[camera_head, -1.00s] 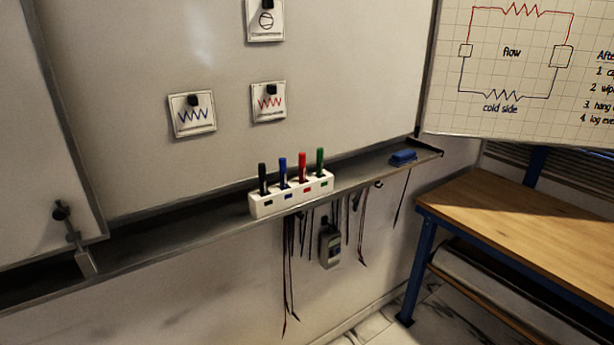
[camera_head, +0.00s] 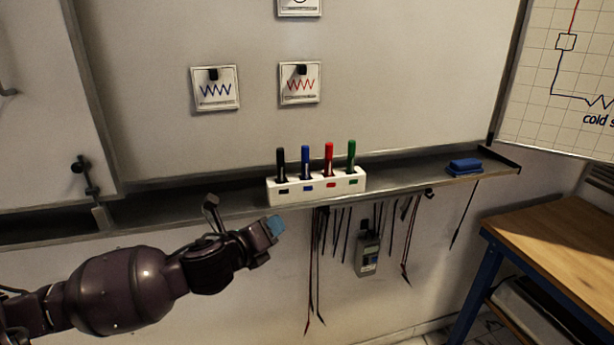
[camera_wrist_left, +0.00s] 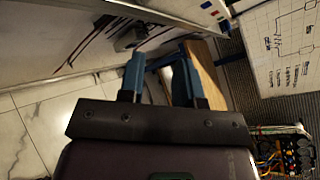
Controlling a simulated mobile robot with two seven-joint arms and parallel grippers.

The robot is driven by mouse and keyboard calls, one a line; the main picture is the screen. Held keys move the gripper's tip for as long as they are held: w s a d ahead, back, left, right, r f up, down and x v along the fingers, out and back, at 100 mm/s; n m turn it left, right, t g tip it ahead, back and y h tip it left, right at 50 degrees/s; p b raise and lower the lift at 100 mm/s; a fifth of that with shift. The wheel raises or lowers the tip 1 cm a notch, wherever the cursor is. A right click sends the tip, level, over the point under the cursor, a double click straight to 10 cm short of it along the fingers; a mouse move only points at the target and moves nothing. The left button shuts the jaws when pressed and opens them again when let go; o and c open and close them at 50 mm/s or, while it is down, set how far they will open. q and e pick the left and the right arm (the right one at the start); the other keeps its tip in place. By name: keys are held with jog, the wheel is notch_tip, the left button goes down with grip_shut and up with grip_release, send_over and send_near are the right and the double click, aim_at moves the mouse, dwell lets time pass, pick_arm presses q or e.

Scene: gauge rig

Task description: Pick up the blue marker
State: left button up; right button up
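The blue marker (camera_head: 306,161) stands upright in a white holder (camera_head: 272,192) on the board's tray, between the black marker (camera_head: 281,163) and the red marker (camera_head: 328,158). My left gripper (camera_head: 274,226) shows below and left of the blue marker in the head view, apart from the holder. In the left wrist view, the two blue fingers (camera_wrist_left: 160,75) are spread with nothing between them. My right gripper is not in view.
The green marker (camera_head: 350,157) is at the holder's right end. A blue eraser (camera_head: 465,166) lies on the tray (camera_head: 410,180) further right. Cables and a grey meter (camera_head: 367,254) hang below the tray. A wooden bench (camera_head: 550,225) stands at right.

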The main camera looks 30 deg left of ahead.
aim_at(303, 162)
pick_arm(q)
notch_tip(303, 162, up, 9)
jog(key=w+m+t, duration=0.1)
jog(key=m+t, duration=0.1)
jog(key=m, duration=0.5)
jog(key=shift+m, duration=0.5)
jog(key=shift+w+a+r+b, duration=0.15)
jog(key=shift+w+b, duration=0.1)
jog(key=shift+w, duration=1.6)
jog(key=shift+w+d+r+b, duration=0.1)
jog(key=shift+w+b, duration=0.15)
jog(key=shift+w, duration=1.65)
jog(key=shift+w+a+r+b, duration=0.15)
jog(key=shift+w+b, duration=0.1)
jog(key=shift+w, duration=1.6)
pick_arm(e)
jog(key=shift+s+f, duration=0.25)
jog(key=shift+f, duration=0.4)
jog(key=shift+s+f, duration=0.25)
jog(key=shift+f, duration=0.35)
pick_arm(q)
grip_shut()
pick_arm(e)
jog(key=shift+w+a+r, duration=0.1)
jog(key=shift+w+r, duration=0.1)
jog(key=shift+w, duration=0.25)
